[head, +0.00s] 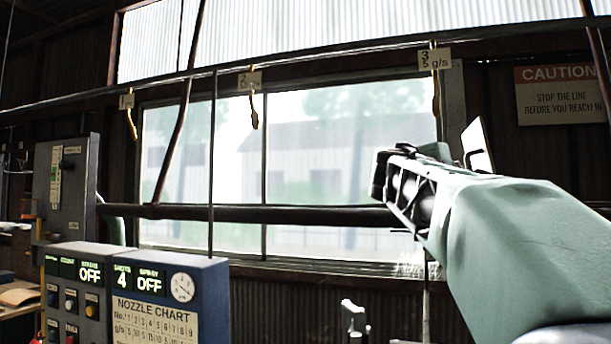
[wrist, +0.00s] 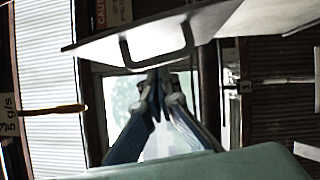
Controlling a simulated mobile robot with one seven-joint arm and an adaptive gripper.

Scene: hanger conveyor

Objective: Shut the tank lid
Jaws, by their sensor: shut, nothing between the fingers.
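A pale flat plate with a dark bar handle, which looks like the tank lid (wrist: 225,25), spans the top of the wrist view. A narrow white panel, perhaps the same lid, stands tilted (head: 478,147) just beyond my wrist in the head view. My gripper (wrist: 158,80) is shut and empty. In the wrist view its fingertips lie just below the handle; I cannot tell whether they touch it. In the head view my gripper (head: 402,190) is raised in front of the window. The tank body cannot be made out, and my arm covers the lower right.
A blue control box (head: 170,290) with OFF displays and a nozzle chart stands at lower left, with a grey cabinet (head: 65,190) behind it. A dark horizontal pipe (head: 290,214) crosses behind my gripper. Numbered tags with yellow cords hang from the rail above (head: 300,77).

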